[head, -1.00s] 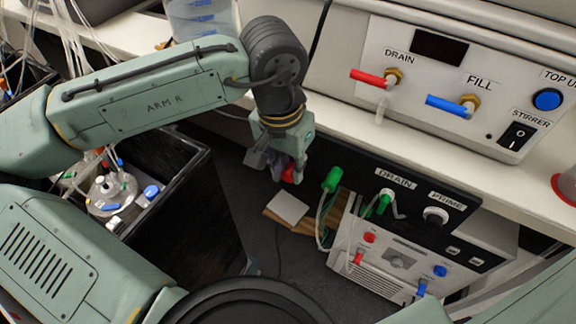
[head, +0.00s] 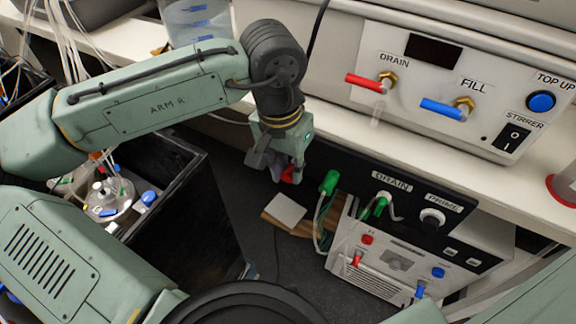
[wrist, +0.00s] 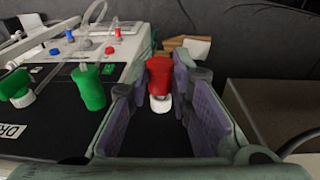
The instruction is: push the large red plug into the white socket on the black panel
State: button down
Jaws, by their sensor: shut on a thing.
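The large red plug (wrist: 159,72) is between the two purple-padded fingers of my gripper (wrist: 164,105) in the wrist view. My gripper is shut on it. A white ring (wrist: 160,103) shows directly at the plug's lower end, against the black panel (wrist: 50,125). I cannot tell how deep the plug sits in the white socket. In the head view my gripper (head: 277,168) points down at the left end of the black panel (head: 350,178), and only a small red part of the plug (head: 291,174) shows between the fingers.
A green plug (head: 329,182) stands just right of my gripper; another green plug (head: 380,206) hangs by the DRAIN label. A white box with red and blue fittings (head: 390,262) lies below the panel. The white shelf edge (head: 330,132) runs above. A black crate (head: 185,215) is left.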

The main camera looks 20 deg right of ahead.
aim_at(285, 171)
jog(key=shift+w+d, duration=0.25)
jog(key=shift+d, duration=0.15)
dwell(0.3)
jog(key=c, duration=1.4)
grip_release()
jog(key=shift+o, duration=0.2)
notch_tip(285, 171, up, 12)
jog(key=a, duration=0.1)
jog(key=shift+a, duration=0.1)
